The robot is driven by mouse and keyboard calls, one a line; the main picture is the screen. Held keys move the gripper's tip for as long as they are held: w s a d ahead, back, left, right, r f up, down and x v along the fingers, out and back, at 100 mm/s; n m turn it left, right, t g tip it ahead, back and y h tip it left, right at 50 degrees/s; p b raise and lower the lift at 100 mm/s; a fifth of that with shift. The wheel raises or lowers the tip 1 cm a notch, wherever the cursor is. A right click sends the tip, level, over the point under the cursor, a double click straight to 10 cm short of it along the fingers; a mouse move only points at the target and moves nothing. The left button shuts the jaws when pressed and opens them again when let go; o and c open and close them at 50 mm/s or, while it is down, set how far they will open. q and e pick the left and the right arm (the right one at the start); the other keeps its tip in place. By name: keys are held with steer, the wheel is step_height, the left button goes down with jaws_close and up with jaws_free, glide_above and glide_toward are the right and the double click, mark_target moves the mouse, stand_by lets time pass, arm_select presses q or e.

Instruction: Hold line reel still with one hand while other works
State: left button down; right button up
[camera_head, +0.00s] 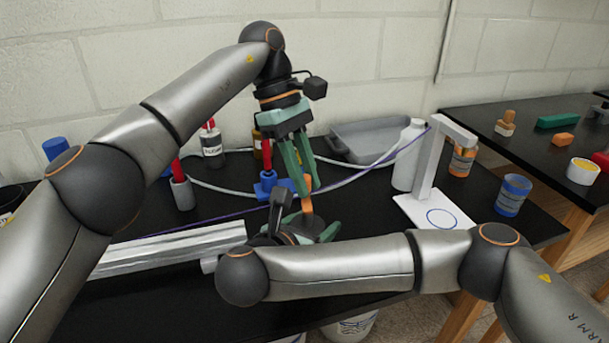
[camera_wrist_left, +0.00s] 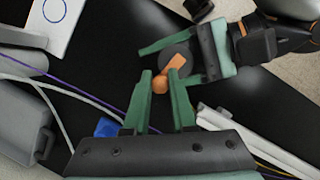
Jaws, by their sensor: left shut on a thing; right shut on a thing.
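The line reel shows as a dark grey disc (camera_head: 311,226) with an orange crank (camera_head: 307,197) on top, low over the black table. In the left wrist view the disc (camera_wrist_left: 176,55) lies behind the orange crank (camera_wrist_left: 160,84). My left gripper (camera_head: 305,188) comes from above and is shut on the orange crank; its fingers (camera_wrist_left: 161,78) sit either side of the knob. My right gripper (camera_head: 308,228) comes from the front and is shut on the disc, one finger on each side. My right forearm hides part of the reel's lower side.
A purple line (camera_head: 385,162) runs from the white stand (camera_head: 432,170) across the table. A blue block (camera_head: 270,185) stands close behind the reel. Pale bars (camera_head: 165,250) lie left.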

arm_select(q)
steer(key=c, duration=0.7)
jaws_free()
steer(key=shift+a, duration=0.1)
steer(key=shift+s+a+r+n+t, duration=0.85)
steer(key=shift+a+r+n, duration=0.3)
steer(key=shift+r+n, duration=0.95)
steer(key=shift+s+a+r+n+t, duration=1)
steer(key=shift+r+n, duration=0.65)
steer(key=shift+n, duration=0.9)
steer(key=shift+s+a+r+n+t, duration=0.75)
steer(key=shift+a+r+n, duration=0.5)
steer(key=shift+r+n, duration=0.85)
steer(key=shift+f+n, duration=0.25)
